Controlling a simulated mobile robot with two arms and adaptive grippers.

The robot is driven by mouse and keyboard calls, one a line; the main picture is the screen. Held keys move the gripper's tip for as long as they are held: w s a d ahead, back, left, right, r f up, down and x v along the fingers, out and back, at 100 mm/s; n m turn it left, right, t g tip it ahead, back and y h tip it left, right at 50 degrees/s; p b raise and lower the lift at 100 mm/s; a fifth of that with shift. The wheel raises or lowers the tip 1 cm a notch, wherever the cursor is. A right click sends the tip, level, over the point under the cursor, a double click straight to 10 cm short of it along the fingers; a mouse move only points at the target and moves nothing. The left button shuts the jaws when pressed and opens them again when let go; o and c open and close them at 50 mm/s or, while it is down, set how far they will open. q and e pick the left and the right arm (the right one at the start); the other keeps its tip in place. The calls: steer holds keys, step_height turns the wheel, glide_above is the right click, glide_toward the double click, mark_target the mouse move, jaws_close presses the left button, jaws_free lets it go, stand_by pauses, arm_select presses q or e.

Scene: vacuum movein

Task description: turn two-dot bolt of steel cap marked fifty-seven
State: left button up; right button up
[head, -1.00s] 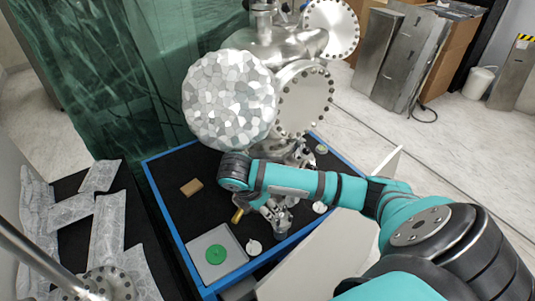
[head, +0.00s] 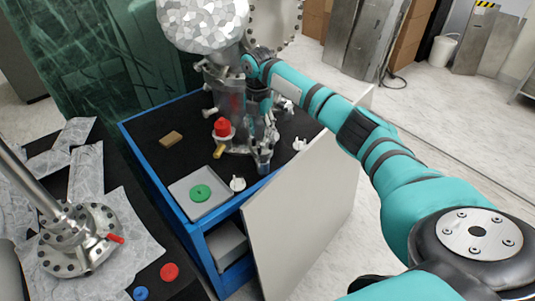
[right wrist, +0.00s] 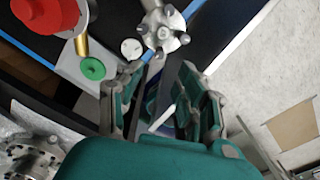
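A small steel fitting (head: 264,157) stands near the right edge of the black cart top. In the right wrist view it shows from above as a steel cap with several round bolt knobs (right wrist: 163,30). I cannot read any number or make out dots on it. My right gripper (head: 270,122) points down above the fitting, partly lost against the steel parts behind it. In the right wrist view my right gripper (right wrist: 164,82) has its fingers apart with nothing between them, and the cap lies beyond the fingertips. My left gripper is not in view.
A red-capped steel column (head: 222,127) with a brass piece (head: 219,152) stands close by.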

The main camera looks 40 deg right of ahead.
mark_target(260, 147)
steer(key=f, duration=0.2)
steer(key=f+p, duration=0.1)
steer(key=f, duration=0.2)
steer(key=shift+w+d+f, duration=0.2)
steer(key=shift+w+f, duration=0.1)
steer(key=shift+s+f+p, duration=0.1)
steer(key=shift+f+p, duration=0.2)
steer(key=shift+f, duration=0.05)
steer(key=shift+a+f, duration=0.1)
steer(key=shift+f, duration=0.55)
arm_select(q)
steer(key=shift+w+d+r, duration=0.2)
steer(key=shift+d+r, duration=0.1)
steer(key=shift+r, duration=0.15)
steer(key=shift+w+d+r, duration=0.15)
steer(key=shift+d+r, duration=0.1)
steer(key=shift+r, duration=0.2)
arm_select(e)
steer(key=shift+r, duration=0.1)
jaws_close()
